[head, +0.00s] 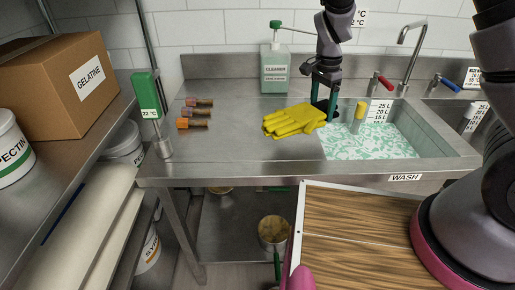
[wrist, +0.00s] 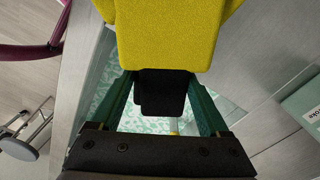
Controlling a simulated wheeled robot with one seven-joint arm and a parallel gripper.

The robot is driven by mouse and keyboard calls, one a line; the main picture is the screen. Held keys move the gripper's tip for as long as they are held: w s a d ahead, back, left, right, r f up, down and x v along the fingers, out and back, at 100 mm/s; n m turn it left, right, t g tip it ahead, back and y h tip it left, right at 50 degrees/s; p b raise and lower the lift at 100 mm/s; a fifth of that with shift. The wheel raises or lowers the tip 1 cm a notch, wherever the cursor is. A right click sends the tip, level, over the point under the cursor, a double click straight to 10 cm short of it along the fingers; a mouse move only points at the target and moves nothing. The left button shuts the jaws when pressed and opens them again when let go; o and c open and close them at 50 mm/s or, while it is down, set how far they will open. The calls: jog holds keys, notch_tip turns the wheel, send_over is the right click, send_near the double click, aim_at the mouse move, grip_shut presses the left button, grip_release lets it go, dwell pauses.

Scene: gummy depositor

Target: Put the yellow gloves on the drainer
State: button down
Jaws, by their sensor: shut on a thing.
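The yellow gloves (head: 292,121) show in the head view at the left edge of the sink, over the steel drainer (head: 235,140). I cannot tell whether they touch the steel. In the wrist view a large yellow part of the gloves (wrist: 168,35) fills the top middle, with a black block below it between the green fingers. My gripper (head: 323,100) points down at the right end of the gloves and is shut on that black part; it also shows in the wrist view (wrist: 160,95).
The wash sink (head: 370,142) with foamy water lies right of the gloves; a yellow-topped cylinder (head: 360,112) stands there. A cleaner bottle (head: 275,70) stands behind. Several small orange-brown bottles (head: 195,112) and a green thermometer (head: 147,95) are left.

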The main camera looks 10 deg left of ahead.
aim_at(285, 119)
jog(key=s+a+m, duration=0.1)
jog(key=s+a, duration=0.1)
jog(key=a, duration=0.1)
jog(key=s+a+r+m, duration=0.1)
jog(key=s+a+m, duration=0.1)
jog(key=s+a, duration=0.1)
jog(key=s+a+r+m, duration=0.1)
jog(key=s+a+m, duration=0.1)
jog(key=s+a, duration=0.1)
jog(key=shift+s+a+r, duration=0.2)
jog(key=shift+s+a, duration=0.05)
jog(key=shift+s+a+f, duration=0.15)
jog(key=shift+s, duration=0.1)
notch_tip(285, 119, down, 10)
jog(key=shift+r, duration=0.2)
jog(key=shift+f, duration=0.15)
grip_release()
